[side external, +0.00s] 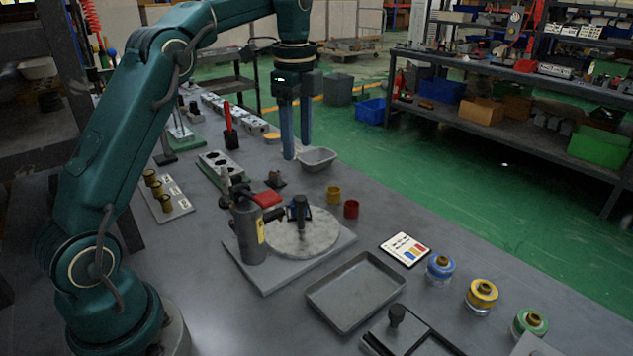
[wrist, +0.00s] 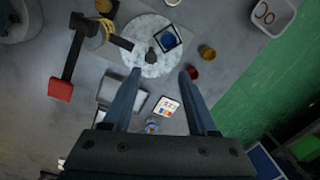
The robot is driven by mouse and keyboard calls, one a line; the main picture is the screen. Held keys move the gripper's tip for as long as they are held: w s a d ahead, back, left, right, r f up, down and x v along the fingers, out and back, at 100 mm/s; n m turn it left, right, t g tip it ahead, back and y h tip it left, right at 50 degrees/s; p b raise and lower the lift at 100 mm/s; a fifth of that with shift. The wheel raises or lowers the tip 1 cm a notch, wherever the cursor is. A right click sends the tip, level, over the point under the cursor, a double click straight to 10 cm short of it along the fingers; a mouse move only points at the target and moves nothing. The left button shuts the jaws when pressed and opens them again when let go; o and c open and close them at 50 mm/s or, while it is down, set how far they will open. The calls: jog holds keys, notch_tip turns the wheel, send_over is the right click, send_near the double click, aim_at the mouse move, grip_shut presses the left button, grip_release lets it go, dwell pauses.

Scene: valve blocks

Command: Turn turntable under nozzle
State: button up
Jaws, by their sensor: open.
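The turntable is a round pale, mottled disc (side external: 318,238) on a square grey base plate; it also shows in the wrist view (wrist: 143,65). A small dark knob (wrist: 151,56) stands near its middle. A dark square holder with a blue round centre (wrist: 168,39) sits on its upper right part in the wrist view. The nozzle stand is a grey cylinder (side external: 246,232) at the disc's left, with a black arm (wrist: 121,42) reaching over the disc's edge. The holder is apart from the arm tip. My gripper (side external: 297,149) is open and empty, high above the table; its fingers (wrist: 159,73) point down.
A yellow cup (side external: 334,194) and a red cup (side external: 351,209) stand right of the turntable. A grey tray (side external: 357,291), a label card (side external: 405,249) and a blue-topped jar (side external: 440,269) lie in front.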

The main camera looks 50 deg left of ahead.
aim_at(300, 198)
jog(key=f, duration=0.1)
jog(key=d+f, duration=0.1)
jog(key=f, duration=0.2)
jog(key=shift+s+d, duration=0.15)
jog(key=shift+s, duration=0.25)
jog(key=shift+f, duration=2.95)
grip_shut()
